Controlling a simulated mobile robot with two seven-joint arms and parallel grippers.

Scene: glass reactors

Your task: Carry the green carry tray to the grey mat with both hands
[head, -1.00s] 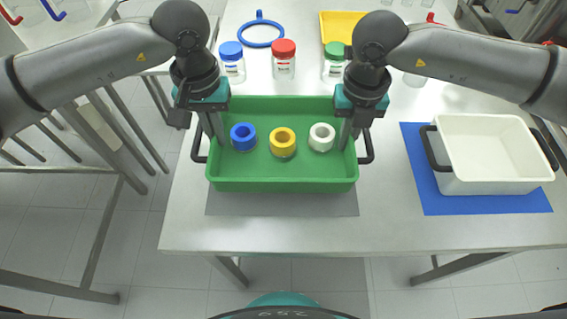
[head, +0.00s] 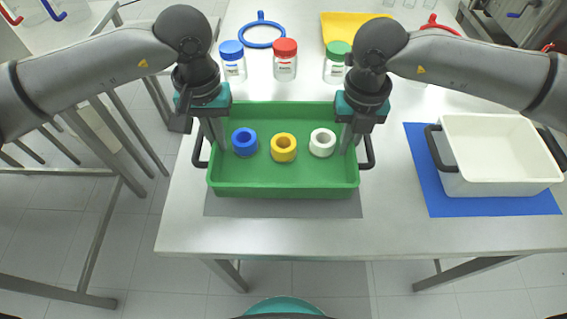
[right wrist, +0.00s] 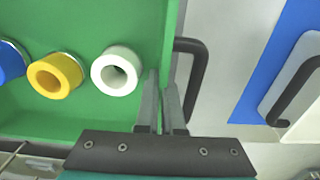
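The green carry tray (head: 283,188) is level over the grey mat (head: 283,206), whose front strip shows; whether the tray touches it I cannot tell. It holds a blue ring (head: 244,148), a yellow ring (head: 283,154) and a white ring (head: 322,148). My left gripper (head: 217,140) is at the tray's left wall and looks shut on it. My right gripper (head: 347,140) is shut on the right wall; in the right wrist view its fingers (right wrist: 162,100) straddle that wall beside the black handle (right wrist: 192,75).
A white bin (head: 500,185) stands on a blue mat (head: 445,205) to the right. Jars with blue (head: 230,49), red (head: 285,46) and green lids (head: 337,50) stand behind the tray. A blue ring-shaped tool (head: 262,43) and a yellow tray (head: 345,28) lie farther back.

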